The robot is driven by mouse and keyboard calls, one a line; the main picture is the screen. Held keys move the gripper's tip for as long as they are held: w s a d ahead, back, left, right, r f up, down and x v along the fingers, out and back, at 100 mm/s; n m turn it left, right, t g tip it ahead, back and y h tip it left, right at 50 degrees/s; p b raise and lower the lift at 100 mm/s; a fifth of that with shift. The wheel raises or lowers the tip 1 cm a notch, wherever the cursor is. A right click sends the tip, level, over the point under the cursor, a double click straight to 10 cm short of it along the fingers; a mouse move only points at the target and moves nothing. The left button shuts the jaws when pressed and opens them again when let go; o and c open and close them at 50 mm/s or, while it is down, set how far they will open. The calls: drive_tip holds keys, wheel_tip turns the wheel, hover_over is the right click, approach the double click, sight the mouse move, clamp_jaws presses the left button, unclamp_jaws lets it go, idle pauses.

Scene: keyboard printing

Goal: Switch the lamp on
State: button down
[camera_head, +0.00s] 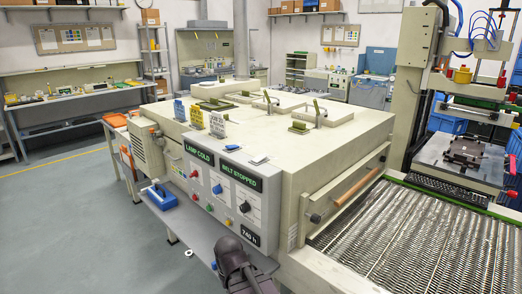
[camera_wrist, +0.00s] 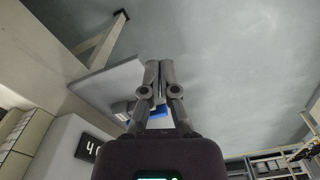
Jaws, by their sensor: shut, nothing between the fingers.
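The lamp's controls are on a grey control panel (camera_head: 205,190) on the side of a large beige conveyor machine (camera_head: 290,140). A dark display reading LAMP COLD (camera_head: 199,154) is at its upper left. Small red, green, blue and dark knobs or buttons sit below; their labels are too small to read. In the wrist view, my gripper (camera_wrist: 157,65) is shut and empty, its fingers together over a pale shelf edge and the floor. In the head view, my dark arm shows at the bottom, just in front of the panel's lower right; the fingertips cannot be made out there.
A second display reads BELT STOPPED (camera_head: 238,176); another reads 740 h (camera_head: 249,236). A metal mesh belt (camera_head: 400,235) lies at right. Grey floor (camera_head: 70,210) is open at left.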

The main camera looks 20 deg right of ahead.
drive_tip(key=shift+a, duration=0.25)
drive_tip(key=shift+w+r, duration=0.1)
drive_tip(key=w+d+r+m+t+h+p, duration=0.1)
drive_tip(key=w+d+r+m+h+p, duration=0.2)
drive_tip(key=w+r+p, duration=0.4)
drive_tip(key=w+d+r+m+t+h+p, duration=0.1)
drive_tip(key=w+d+r+m+h+p, duration=0.2)
drive_tip(key=r+p, duration=1.3)
drive_tip(key=w+d+r+m+t+h+p, duration=0.2)
drive_tip(key=w+d+r+m+h+p, duration=0.2)
drive_tip(key=r, duration=1.5)
drive_tip(key=w+d+m+p, duration=0.3)
drive_tip(key=w+p, duration=0.4)
drive_tip(key=w, duration=0.1)
drive_tip(key=shift+w+r+m, duration=0.15)
drive_tip(key=shift+w+m, duration=0.15)
drive_tip(key=shift+m, duration=0.1)
drive_tip(key=shift+d, duration=0.1)
